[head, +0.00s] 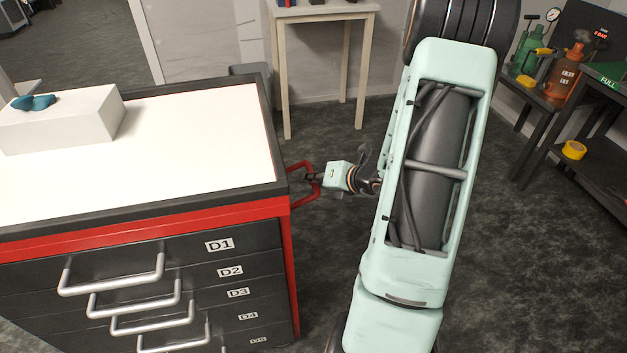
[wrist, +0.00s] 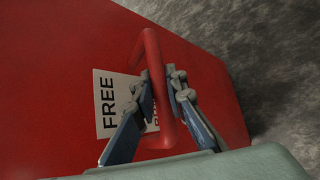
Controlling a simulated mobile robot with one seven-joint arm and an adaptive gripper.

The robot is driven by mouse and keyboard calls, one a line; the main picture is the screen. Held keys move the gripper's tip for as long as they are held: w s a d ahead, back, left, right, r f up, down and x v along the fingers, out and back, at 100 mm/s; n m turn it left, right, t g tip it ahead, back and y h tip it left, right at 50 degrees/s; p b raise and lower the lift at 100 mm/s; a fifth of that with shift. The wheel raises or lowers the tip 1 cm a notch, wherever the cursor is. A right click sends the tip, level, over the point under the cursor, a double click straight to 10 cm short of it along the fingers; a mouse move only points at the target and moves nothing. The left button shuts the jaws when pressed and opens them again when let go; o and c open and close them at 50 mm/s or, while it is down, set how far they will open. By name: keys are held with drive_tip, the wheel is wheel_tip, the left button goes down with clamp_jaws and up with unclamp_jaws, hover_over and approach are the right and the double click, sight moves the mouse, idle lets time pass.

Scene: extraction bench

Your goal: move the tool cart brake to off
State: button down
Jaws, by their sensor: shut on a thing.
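The tool cart (head: 148,221) stands at the left in the head view, with a white top, red trim and dark drawers. A red bar handle (head: 301,200) sticks out from its right side. My gripper (head: 313,178) is at this handle. In the wrist view the red handle (wrist: 151,62) runs between the two fingers of my gripper (wrist: 157,88), which is shut on it. Behind it, a white label (wrist: 104,122) on the red cart side (wrist: 60,60) reads FREE, with a second word mostly hidden. I cannot make out a separate brake lever.
A white box (head: 62,122) with a blue-green item (head: 33,103) lies on the cart top. A small light table (head: 325,12) stands behind. Dark shelving (head: 560,130) with bottles and yellow tape (head: 573,150) is at the right. Floor between is clear.

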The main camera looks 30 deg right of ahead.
drive_tip(key=shift+w+a+r, duration=0.1)
drive_tip(key=shift+a+r, duration=0.1)
drive_tip(key=shift+r, duration=0.2)
drive_tip(key=c, duration=1.9)
unclamp_jaws()
drive_tip(key=shift+c, duration=0.2)
drive_tip(key=v, duration=1.2)
drive_tip(key=shift+f, duration=0.1)
